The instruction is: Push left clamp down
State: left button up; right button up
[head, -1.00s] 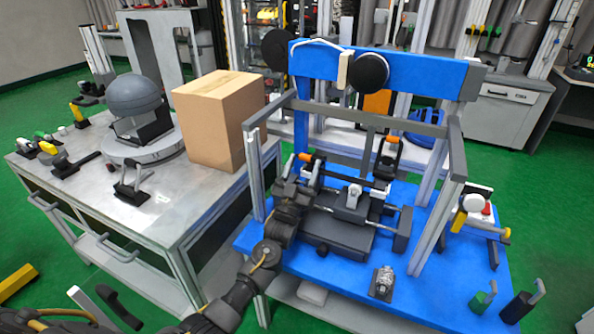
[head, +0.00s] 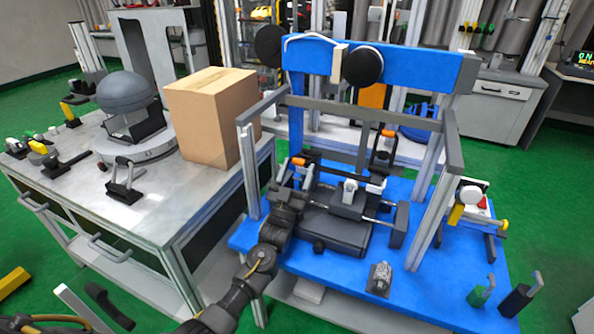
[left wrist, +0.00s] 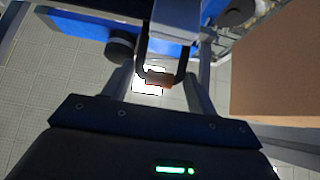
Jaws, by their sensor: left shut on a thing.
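The left clamp (head: 299,161) has an orange-tipped handle and sits at the left of the dark fixture (head: 335,232) on the blue table. My left gripper (head: 291,184) reaches in from the lower left and is shut on the left clamp's handle; its own wrist hides much of the clamp in the head view. In the left wrist view, the orange handle tip (left wrist: 158,80) shows between the two fingers. A second, right clamp (head: 383,150) stands upright with an orange tip farther back. My right gripper is not in view.
A grey frame (head: 430,217) surrounds the fixture, with posts close on both sides. A cardboard box (head: 205,115) stands on the metal table at left. A small metallic part (head: 379,278) sits at the blue table's front, where there is bare surface.

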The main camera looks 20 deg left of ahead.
pick_arm(q)
jog(key=shift+f, duration=0.4)
